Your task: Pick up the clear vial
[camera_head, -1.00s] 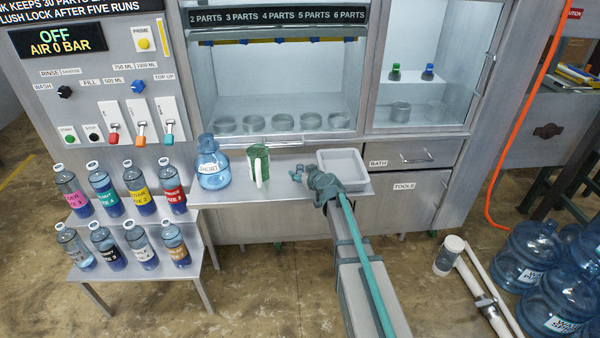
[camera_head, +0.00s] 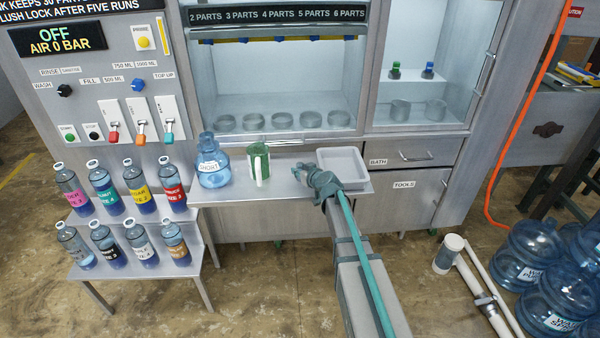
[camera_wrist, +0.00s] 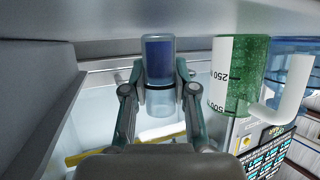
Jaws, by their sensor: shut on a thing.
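The clear vial (camera_wrist: 159,98) is between the two fingertips of my gripper (camera_wrist: 160,78) in the wrist view. It is a see-through cylinder with a dark blue part inside and a clear end. My gripper is shut on it, with one finger on each side. In the head view my gripper (camera_head: 303,175) is over the metal shelf, just left of the white tray. The vial is too small and covered there to make out clearly.
The white tray (camera_head: 343,165) is right of my gripper. A green and white measuring jug (camera_head: 258,165) and a blue jug marked SHORT (camera_head: 212,165) stand to its left. The jug also shows close beside the vial in the wrist view (camera_wrist: 240,75). The cabinet front rises behind.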

